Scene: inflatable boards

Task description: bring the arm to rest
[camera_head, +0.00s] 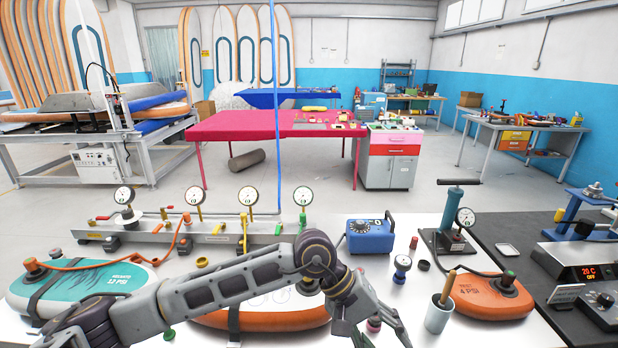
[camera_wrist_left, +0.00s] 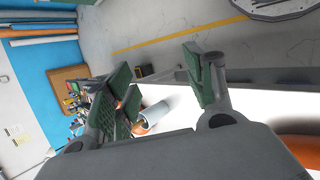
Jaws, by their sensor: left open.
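My left arm (camera_head: 225,285) comes in from the left and reaches across the front of the white table, over the middle orange board (camera_head: 290,318). My left gripper (camera_head: 375,325) hangs at the front edge of the view, left of the grey cup (camera_head: 438,316). In the left wrist view the gripper (camera_wrist_left: 160,85) has its green-padded fingers spread apart with nothing between them. The cup (camera_wrist_left: 155,113) shows behind the fingers there. My right gripper is not in view.
A teal board (camera_head: 85,285) lies at left and an orange board (camera_head: 490,297) at right. A gauge manifold (camera_head: 180,232), a blue box (camera_head: 370,237) and a hand pump (camera_head: 450,240) stand behind the arm. A dark bench (camera_head: 530,265) adjoins at right.

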